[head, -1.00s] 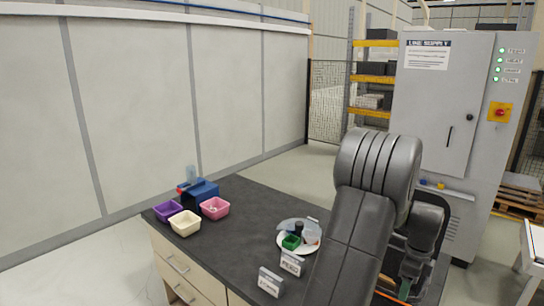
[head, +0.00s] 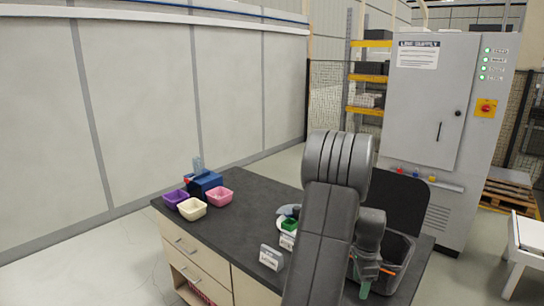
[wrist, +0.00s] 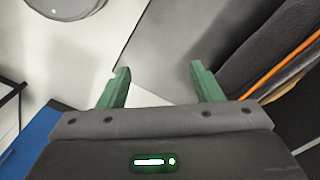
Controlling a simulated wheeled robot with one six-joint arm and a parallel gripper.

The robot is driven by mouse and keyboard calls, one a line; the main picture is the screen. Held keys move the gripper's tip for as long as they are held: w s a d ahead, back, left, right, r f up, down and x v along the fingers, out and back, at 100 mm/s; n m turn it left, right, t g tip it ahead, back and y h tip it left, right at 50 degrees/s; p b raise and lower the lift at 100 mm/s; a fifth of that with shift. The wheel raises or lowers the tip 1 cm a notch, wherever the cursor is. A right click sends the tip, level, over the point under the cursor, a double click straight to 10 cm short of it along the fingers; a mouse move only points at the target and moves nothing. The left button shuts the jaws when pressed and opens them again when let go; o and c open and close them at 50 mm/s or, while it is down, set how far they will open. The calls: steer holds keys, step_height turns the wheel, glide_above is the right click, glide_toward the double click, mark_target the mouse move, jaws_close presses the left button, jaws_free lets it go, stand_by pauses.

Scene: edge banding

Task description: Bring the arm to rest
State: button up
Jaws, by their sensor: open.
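My gripper (wrist: 160,88) shows in the wrist view with its two green fingers apart and nothing between them. In the head view my gripper (head: 366,291) hangs pointing down at the right part of the dark workbench (head: 236,240), in front of a dark bin. My arm covers part of the bench and its right side.
On the bench stand purple (head: 175,198), cream (head: 192,208) and pink (head: 219,197) bins by a blue device (head: 204,184). A green container (head: 290,225) and label stands (head: 271,257) sit mid-bench. A dark bin (head: 407,262) is at right. A grey cabinet (head: 430,130) stands behind.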

steer(key=w+a+f+n, duration=0.2)
steer(key=a+n, duration=0.3)
steer(key=a, duration=0.2)
steer(key=shift+f, duration=0.4)
